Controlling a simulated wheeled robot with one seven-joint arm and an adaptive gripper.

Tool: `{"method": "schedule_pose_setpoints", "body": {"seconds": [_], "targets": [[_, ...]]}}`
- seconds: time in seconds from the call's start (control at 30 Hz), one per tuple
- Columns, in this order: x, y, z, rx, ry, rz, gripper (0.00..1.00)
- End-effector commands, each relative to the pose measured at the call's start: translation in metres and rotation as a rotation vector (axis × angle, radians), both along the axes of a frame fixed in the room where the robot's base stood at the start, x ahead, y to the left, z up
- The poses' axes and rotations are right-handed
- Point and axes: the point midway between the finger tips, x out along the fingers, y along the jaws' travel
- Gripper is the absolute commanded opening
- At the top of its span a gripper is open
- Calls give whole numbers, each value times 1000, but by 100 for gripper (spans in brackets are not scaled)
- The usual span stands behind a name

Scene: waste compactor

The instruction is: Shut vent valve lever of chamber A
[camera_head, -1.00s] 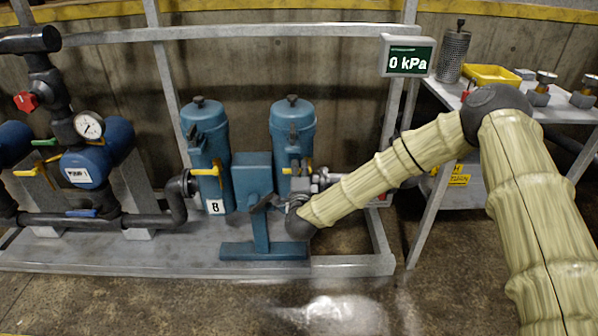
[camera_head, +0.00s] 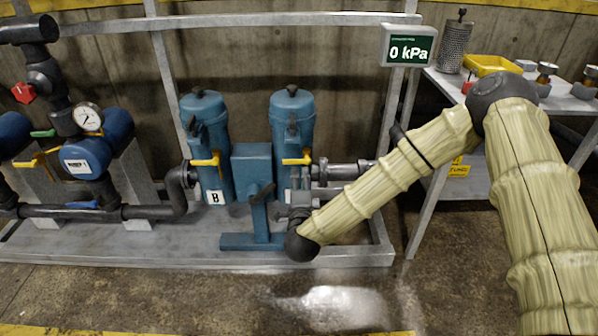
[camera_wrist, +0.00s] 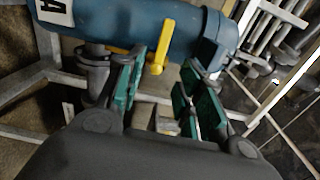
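Chamber A is the right blue cylinder (camera_head: 292,115), beside a second blue cylinder (camera_head: 207,120) marked B. A yellow lever (camera_head: 297,161) sits at the front of chamber A, its handle roughly level in the head view. In the wrist view, chamber A (camera_wrist: 135,20) carries a white A label. The yellow lever (camera_wrist: 161,45) shows just beyond my fingertips, apart from them. My gripper (camera_wrist: 165,72) has its green-padded fingers spread, with no object held between them. In the head view my gripper (camera_head: 301,200) is low in front of chamber A, partly hidden by my wrist.
A pipe (camera_head: 345,170) runs right from chamber A. A display (camera_head: 408,46) reads 0 kPa. A side table (camera_head: 455,87) with a yellow tray stands right. The floor in front is clear.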

Motion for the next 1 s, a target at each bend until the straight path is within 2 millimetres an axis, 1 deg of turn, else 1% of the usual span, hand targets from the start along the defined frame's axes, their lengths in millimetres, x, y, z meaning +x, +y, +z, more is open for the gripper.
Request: {"method": "schedule_pose_setpoints", "body": {"seconds": [0.03, 0.1, 0.23, 0.77, 0.87, 0.97, 1.0], "targets": [[-7, 0, -1, 0, 1, 1, 37], [-14, 0, 0, 0, 1, 1, 37], [-22, 0, 0, 0, 0, 0, 37], [-25, 0, -1, -1, 1, 1, 37], [-30, 2, -10, -26, 22, 17, 37], [-44, 5, -38, -99, 87, 68, 37], [-53, 5, -54, -143, 124, 98, 37]]}}
